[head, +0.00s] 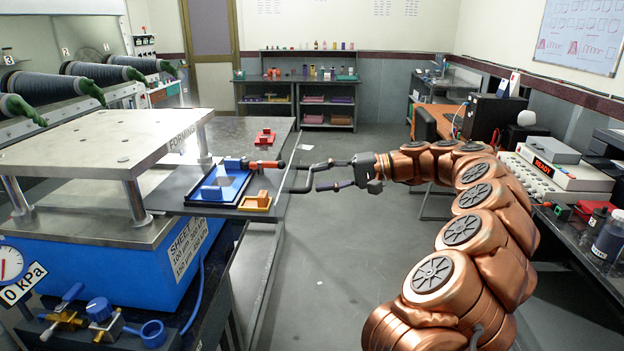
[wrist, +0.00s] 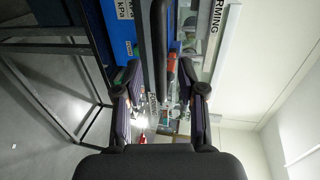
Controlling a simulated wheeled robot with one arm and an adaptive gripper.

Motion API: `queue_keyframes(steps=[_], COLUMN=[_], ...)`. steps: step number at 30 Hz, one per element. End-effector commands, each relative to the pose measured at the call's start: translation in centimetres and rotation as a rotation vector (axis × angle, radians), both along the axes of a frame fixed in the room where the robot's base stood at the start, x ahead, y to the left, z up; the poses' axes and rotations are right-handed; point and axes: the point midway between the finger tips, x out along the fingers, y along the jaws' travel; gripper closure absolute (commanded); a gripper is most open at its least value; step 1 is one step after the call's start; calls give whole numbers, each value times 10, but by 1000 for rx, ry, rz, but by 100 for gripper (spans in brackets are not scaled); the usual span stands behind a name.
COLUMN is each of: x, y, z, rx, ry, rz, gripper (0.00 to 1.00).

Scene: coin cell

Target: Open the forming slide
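The forming slide is a flat dark plate (head: 178,198) lying under the press's grey top plate. Its right part sticks out beyond the press posts. No contact with the bar is visible.
The press (head: 100,140) has a blue base and several posts. A bench with instruments (head: 562,172) is at right.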

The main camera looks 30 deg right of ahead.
Motion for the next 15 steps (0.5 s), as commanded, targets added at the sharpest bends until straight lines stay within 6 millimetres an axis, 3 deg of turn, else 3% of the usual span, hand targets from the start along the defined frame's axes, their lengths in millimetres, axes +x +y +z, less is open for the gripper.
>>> queue_keyframes(steps=[3, 15], x=[-11, -39], y=[-18, -57], z=[4, 14], rx=[-3, -1], ry=[-3, -2], rz=[-8, -6], gripper=[60, 60])
